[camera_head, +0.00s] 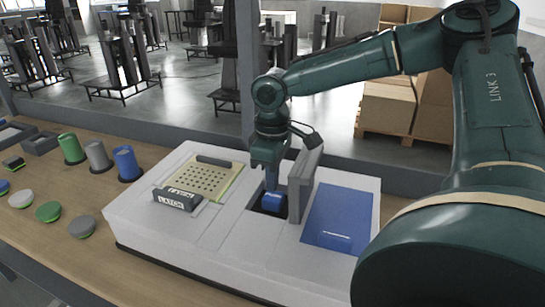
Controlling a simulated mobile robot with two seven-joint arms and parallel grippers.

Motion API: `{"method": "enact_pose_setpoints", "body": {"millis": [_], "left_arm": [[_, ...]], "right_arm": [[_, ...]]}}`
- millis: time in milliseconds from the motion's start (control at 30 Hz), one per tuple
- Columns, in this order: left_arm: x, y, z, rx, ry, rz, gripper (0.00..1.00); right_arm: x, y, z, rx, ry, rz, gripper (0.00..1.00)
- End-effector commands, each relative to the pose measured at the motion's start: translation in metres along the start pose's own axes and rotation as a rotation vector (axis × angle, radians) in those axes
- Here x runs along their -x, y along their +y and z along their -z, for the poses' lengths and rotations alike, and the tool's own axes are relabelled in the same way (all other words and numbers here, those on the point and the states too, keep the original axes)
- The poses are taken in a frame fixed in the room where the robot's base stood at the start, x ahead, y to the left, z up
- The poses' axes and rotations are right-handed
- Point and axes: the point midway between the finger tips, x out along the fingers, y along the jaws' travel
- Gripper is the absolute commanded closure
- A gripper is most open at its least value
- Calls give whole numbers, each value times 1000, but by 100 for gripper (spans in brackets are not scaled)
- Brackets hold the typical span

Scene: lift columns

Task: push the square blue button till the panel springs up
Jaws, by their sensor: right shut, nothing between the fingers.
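A white box (150,215) stands on the wooden table. In its top is a dark recess with a blue part (273,202) in it, seemingly the blue button; its square shape cannot be made out. A grey panel (304,182) stands upright along the right side of the recess. My right gripper (271,186) points down, shut and empty, with its tips at or just above the blue part. I cannot tell whether they touch. My left gripper is out of view.
A flat blue plate (338,218) lies right of the upright panel. A yellow perforated plate (207,181) with a block marked LATCH (177,199) is on the left. Green, grey and blue cylinders (126,163) and round discs (48,211) stand farther left.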

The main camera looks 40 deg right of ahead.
Motion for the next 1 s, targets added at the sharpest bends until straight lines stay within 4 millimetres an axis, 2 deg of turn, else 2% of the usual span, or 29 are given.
{"method": "enact_pose_setpoints", "body": {"millis": [133, 533, 767, 1000], "left_arm": [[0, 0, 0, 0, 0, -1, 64], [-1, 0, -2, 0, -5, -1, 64], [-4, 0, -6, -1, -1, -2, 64], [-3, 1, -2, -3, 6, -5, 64]], "right_arm": [[-12, 0, 0, 0, -1, 0, 100], [-16, 0, 0, 1, -1, -1, 100], [-38, 0, 0, 1, -2, 0, 100], [-41, -2, -2, -1, -6, 7, 100]]}}
